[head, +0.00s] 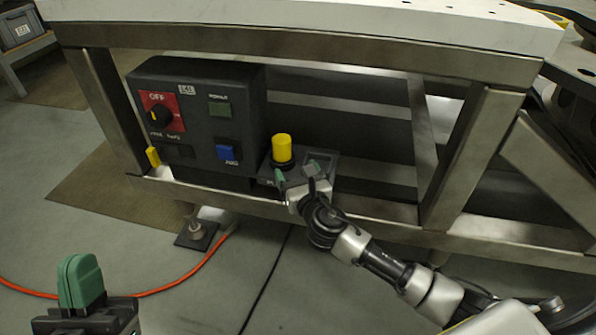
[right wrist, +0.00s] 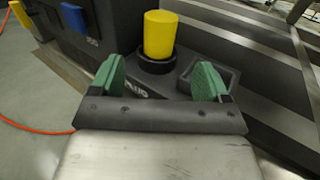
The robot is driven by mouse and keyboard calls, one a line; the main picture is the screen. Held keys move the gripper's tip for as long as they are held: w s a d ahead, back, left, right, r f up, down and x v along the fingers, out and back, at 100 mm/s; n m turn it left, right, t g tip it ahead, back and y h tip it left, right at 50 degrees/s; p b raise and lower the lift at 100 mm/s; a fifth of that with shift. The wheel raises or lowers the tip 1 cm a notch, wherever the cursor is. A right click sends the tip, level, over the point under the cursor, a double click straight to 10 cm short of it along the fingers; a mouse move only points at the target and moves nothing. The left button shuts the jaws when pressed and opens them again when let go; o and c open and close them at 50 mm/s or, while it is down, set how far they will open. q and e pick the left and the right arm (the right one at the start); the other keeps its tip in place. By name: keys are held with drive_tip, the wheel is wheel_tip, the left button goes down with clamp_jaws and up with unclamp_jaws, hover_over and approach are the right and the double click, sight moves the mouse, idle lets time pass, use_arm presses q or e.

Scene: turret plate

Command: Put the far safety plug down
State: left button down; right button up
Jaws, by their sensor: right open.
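A yellow cylindrical safety plug (head: 282,148) stands upright in a round black collar on a dark shelf beside the control box. It also shows in the right wrist view (right wrist: 158,36), beyond and between my fingertips. My right gripper (head: 297,174) is open and empty, just in front of the plug and apart from it. Its green fingertips also show in the right wrist view (right wrist: 158,82). My left gripper (head: 80,282) is at the lower left, away from the plug. It is seen edge-on, so its opening is hidden.
The dark control box (head: 205,115) has a red OFF switch panel (head: 162,112), a blue button (head: 226,153) and a small yellow piece (head: 153,157) at its left. Metal frame beams (head: 380,208) run below and above. An orange cable (head: 190,272) lies on the floor.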

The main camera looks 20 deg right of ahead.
drive_tip(key=s+a+r+m+y, duration=0.3)
drive_tip(key=s+a+m+y, duration=0.2)
drive_tip(key=s+m, duration=0.15)
drive_tip(key=s+a+r+m+y, duration=0.4)
drive_tip(key=s+a+m, duration=0.2)
drive_tip(key=m, duration=0.1)
use_arm(q)
drive_tip(key=shift+w+f+g, duration=0.2)
drive_tip(key=shift+w+g, duration=0.1)
use_arm(e)
drive_tip(key=s+d+r+m+t+h, duration=0.1)
drive_tip(key=s+d+r+m+t, duration=0.2)
drive_tip(key=m, duration=0.7)
drive_tip(key=s+d+r+m+t, duration=0.2)
drive_tip(key=s+r+m+t, duration=0.3)
drive_tip(key=s+r+m, duration=0.3)
drive_tip(key=shift+s+d+r+m+t+h, duration=0.2)
drive_tip(key=shift+d+r+m+t+h, duration=0.15)
drive_tip(key=shift+m, duration=0.5)
drive_tip(key=shift+f, duration=0.1)
